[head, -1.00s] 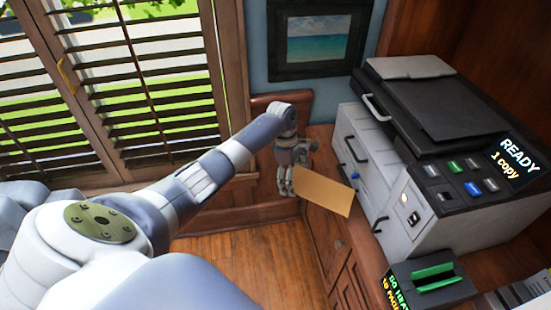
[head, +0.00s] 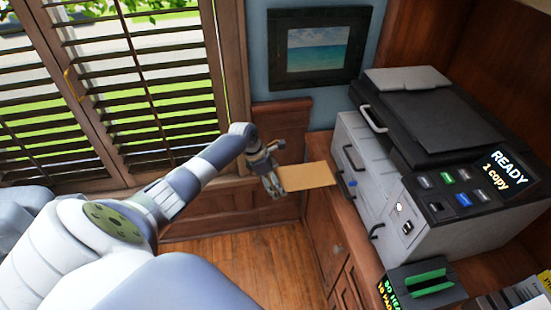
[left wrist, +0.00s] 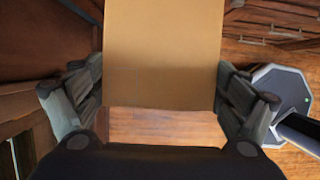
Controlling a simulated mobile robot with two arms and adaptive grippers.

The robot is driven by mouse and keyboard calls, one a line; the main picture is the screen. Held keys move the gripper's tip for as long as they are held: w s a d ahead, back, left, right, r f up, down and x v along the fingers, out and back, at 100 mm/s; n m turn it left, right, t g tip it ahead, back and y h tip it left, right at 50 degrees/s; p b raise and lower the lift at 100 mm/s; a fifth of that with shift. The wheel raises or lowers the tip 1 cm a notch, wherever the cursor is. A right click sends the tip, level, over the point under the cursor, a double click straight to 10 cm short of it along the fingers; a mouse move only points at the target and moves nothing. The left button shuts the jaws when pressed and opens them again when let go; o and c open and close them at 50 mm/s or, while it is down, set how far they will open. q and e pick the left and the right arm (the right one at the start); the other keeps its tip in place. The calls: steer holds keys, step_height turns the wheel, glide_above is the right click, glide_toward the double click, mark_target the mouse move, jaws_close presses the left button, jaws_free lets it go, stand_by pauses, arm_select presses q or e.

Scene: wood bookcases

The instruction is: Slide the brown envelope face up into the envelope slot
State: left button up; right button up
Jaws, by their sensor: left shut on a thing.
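The brown envelope (head: 308,176) is a plain tan rectangle held out to the right of my left gripper (head: 275,179). My left gripper is shut on its near end. In the left wrist view the envelope (left wrist: 163,55) lies between the two fingers of the gripper (left wrist: 160,95), its far end running out of the top of the picture. No writing shows on the face in view. The envelope's right edge is by the front of the grey copier (head: 365,165), left of its drawers. I cannot tell which opening is the envelope slot. My right gripper is not in view.
The copier stands on a wooden cabinet (head: 322,235), its screen reading "READY 1 copy". A black box with green bars (head: 430,283) stands before it at the lower right. A framed picture (head: 318,48) hangs behind, and shutters (head: 140,90) are at left. Wooden floor (head: 245,265) is open below.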

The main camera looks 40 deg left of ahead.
mark_target(292, 178)
arm_select(q)
steer(key=shift+w+d, duration=0.45)
steer(key=shift+w, duration=0.05)
steer(key=shift+w+d+b, duration=0.35)
steer(key=shift+w+d, duration=0.7)
steer(key=shift+w, duration=0.2)
steer(key=shift+w+d, duration=0.35)
steer(key=shift+w, duration=0.1)
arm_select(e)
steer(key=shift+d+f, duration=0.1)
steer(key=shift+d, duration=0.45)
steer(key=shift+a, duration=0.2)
arm_select(q)
steer(key=shift+r, duration=0.1)
steer(key=shift+p, duration=0.45)
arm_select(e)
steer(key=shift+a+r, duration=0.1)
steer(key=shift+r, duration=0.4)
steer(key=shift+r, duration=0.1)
